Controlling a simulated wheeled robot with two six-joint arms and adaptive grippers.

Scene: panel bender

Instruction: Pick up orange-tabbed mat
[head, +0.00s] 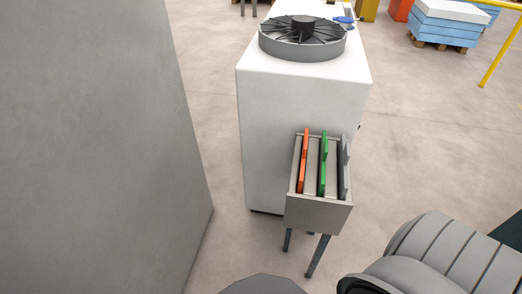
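The orange-tabbed mat (303,165) stands on edge in the left slot of a grey holder (318,214). The holder is on legs against the front of a white cabinet. A green-tabbed mat (323,168) stands in the middle of the holder, and a grey-tabbed one (344,170) stands on the right. The mats' lower parts are hidden inside the holder. Neither of my grippers shows in the head view.
The white cabinet (270,130) carries a round black fan (302,35) on top. A large grey wall or panel (90,140) fills the left side. Pallets with blue and white stacks (445,28) and a yellow rail (500,55) are at the back right. Floor right of the cabinet is clear.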

